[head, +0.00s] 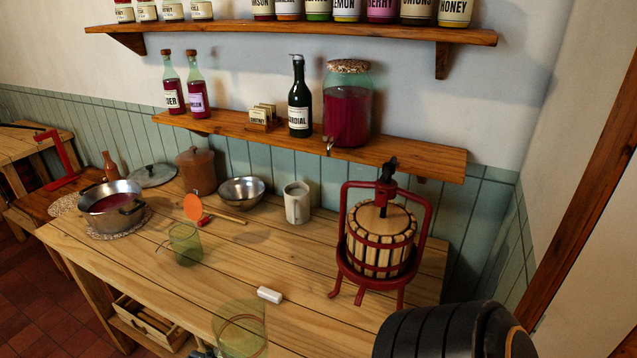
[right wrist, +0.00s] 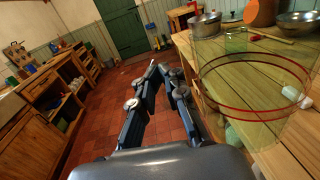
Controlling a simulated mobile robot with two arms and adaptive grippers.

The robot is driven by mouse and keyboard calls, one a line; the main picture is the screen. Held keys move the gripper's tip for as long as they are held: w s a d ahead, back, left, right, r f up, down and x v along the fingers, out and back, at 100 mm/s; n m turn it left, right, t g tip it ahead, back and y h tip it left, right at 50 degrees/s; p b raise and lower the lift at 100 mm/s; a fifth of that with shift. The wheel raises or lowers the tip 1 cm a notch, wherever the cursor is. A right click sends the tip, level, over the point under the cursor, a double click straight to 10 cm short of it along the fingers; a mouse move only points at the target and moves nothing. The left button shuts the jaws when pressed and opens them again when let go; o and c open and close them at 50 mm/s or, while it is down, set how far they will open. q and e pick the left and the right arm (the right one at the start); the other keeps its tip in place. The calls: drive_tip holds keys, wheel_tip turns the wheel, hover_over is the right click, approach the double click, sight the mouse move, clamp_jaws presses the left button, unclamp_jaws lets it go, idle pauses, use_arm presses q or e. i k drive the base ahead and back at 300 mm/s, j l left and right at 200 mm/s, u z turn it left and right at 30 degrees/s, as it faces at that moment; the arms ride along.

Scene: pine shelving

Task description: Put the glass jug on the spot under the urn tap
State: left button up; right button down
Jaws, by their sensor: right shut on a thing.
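A clear glass jug (head: 240,330) shows at the bottom of the head view and large at the right of the right wrist view (right wrist: 255,95), with a red ring around it. My right gripper (right wrist: 166,72) is shut beside it, on the jug; the exact contact is hard to make out. The urn (head: 347,108) is a glass jar of red liquid with a cork-coloured lid, on the lower wall shelf. Its small tap (head: 330,146) is at the shelf's front edge. No marked spot under the tap can be made out. My left gripper is not in view.
A red-framed fruit press (head: 381,238) stands below the urn. A smaller green glass vessel (head: 186,246), white mug (head: 297,203), steel bowl (head: 242,191), pot (head: 111,207) and white block (head: 270,295) are on the table (head: 130,262). The table's middle has bare room.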

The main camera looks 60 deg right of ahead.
sight(321, 252)
drive_tip(key=i+z, duration=0.9)
drive_tip(key=i+j+z, duration=0.2)
drive_tip(key=z, duration=0.3)
drive_tip(key=i+j+z, duration=0.65)
drive_tip(key=j+z, duration=0.25)
drive_tip(key=l, duration=0.1)
